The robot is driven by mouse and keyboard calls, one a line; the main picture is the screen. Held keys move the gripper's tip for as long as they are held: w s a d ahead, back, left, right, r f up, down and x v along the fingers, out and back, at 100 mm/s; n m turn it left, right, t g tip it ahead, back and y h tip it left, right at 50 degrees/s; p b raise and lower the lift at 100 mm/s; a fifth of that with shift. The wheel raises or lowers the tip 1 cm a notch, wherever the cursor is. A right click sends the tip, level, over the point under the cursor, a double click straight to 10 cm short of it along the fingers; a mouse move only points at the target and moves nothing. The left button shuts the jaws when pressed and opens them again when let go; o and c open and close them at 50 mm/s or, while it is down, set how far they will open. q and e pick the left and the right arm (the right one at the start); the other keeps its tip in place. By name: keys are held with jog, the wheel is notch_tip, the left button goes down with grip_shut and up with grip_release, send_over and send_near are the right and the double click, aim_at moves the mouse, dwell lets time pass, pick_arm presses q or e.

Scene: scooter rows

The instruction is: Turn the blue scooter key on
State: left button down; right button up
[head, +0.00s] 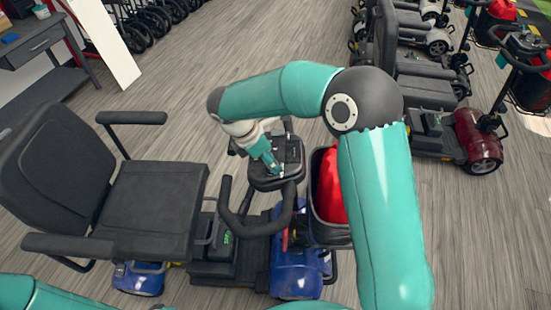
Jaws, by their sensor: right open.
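The blue scooter (297,272) stands in front of me, with its black seat (150,195) at the left and its looped handlebar (228,215) in the middle. Its dark control console (290,155) is at the front of the steering column. My right gripper (275,171) is over the console, pointing down, close to its surface. I take it as open, with nothing seen in it. I cannot tell whether it touches the console. The key cannot be made out; the gripper covers part of the console. My left gripper is out of view.
A black basket with a red item (330,188) is on the scooter's front, partly behind my right arm. A row of scooters, one dark red (476,140), stands at the right. A grey desk (40,55) is at the upper left. Wooden floor lies free around the scooter.

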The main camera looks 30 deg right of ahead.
jog(key=shift+s+d+f, duration=0.1)
jog(key=shift+d+f, duration=0.15)
jog(key=shift+f, duration=0.3)
